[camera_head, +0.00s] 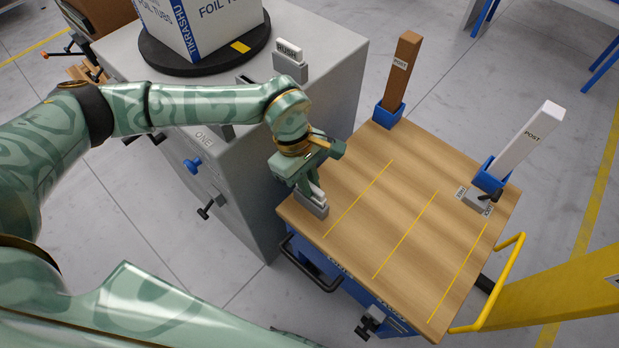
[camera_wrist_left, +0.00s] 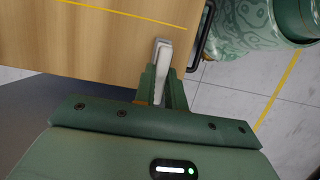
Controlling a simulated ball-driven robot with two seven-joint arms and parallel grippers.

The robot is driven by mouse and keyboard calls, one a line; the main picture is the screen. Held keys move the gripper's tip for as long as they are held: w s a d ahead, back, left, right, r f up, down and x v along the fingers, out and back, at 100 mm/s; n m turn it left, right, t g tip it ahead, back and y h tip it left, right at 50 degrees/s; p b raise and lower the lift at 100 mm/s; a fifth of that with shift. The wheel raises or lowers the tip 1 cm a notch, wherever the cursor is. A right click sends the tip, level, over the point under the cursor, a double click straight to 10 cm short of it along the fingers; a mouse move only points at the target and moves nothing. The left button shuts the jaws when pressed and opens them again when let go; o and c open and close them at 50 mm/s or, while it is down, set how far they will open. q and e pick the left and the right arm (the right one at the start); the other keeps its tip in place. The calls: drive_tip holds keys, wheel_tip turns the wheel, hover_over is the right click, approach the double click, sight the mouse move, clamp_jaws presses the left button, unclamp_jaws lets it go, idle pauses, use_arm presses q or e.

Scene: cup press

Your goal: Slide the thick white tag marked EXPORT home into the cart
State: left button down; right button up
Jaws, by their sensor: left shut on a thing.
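My left gripper (camera_head: 308,184) is shut on a thick white tag (camera_head: 319,194) near the left edge of the cart's wooden top (camera_head: 400,220). The tag's lower end is at a small grey holder (camera_head: 314,209) on the cart top; I cannot tell how deep it sits. In the left wrist view the white tag (camera_wrist_left: 161,76) stands between the fingers of the left gripper (camera_wrist_left: 162,88), with the grey holder (camera_wrist_left: 163,44) around its far end. The fingers hide part of the tag, and no marking on it is readable. My right gripper is not in view.
A brown post (camera_head: 401,66) and a white post (camera_head: 526,140) stand in blue sockets at the cart's far side. A grey block (camera_head: 473,199) lies near the white post. A grey cabinet (camera_head: 335,60) with a turntable stands left. The cart's middle is clear.

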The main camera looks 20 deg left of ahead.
use_arm(q)
drive_tip(key=shift+f+b, duration=0.45)
drive_tip(key=shift+f, duration=0.55)
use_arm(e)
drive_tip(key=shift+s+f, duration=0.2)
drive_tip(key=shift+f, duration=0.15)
use_arm(q)
drive_tip(key=c, duration=1.4)
unclamp_jaws()
drive_tip(key=shift+r, duration=0.1)
